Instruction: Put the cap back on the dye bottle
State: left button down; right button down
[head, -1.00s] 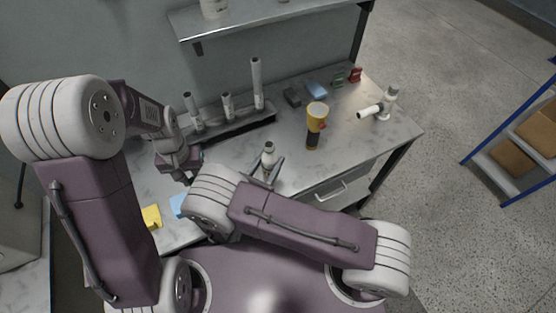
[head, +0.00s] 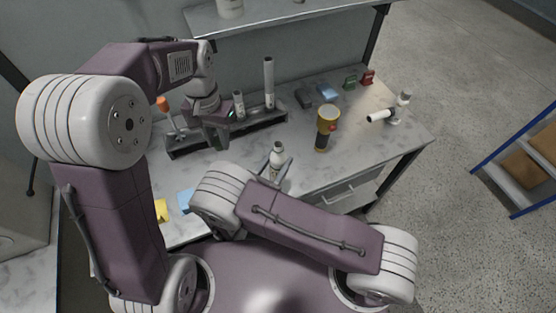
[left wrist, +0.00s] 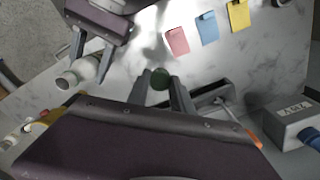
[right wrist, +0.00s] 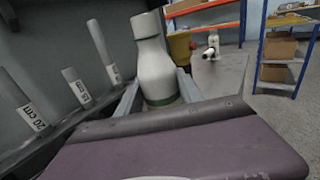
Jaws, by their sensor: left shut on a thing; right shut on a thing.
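The dye bottle (head: 277,157) is white and stands roughly upright near the middle of the worktop in the head view. My right gripper (head: 275,172) is shut around its body. In the right wrist view the bottle (right wrist: 155,65) has a pale neck and a green band low down, between the fingers. Its pale mouth end (left wrist: 66,80) faces the left wrist view. My left gripper (left wrist: 160,85) is shut on a small, round, dark green cap (left wrist: 160,79). In the head view the left gripper (head: 220,140) is left of the bottle and apart from it, in front of the rack.
A dark rack (head: 185,148) with pale tubes (head: 269,85) stands behind the left gripper. A yellow-topped tool (head: 327,125) and a white fitting (head: 390,113) stand to the right. A shelf (head: 285,14) overhangs the back.

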pick_arm(q)
jog(key=d+r+m, duration=0.2)
jog(key=d+r, duration=0.1)
jog(key=d, duration=0.5)
jog(key=s+d+r+m, duration=0.1)
jog(key=d+r+m, duration=0.1)
jog(key=d, duration=0.6)
jog(key=shift+s+r+m, duration=0.15)
jog(key=shift+r+m, duration=0.25)
jog(key=shift+r, duration=0.35)
jog(key=shift+f, duration=0.15)
jog(key=shift+f, duration=1.9)
jog(key=shift+f, duration=0.85)
jog(key=shift+f, duration=0.6)
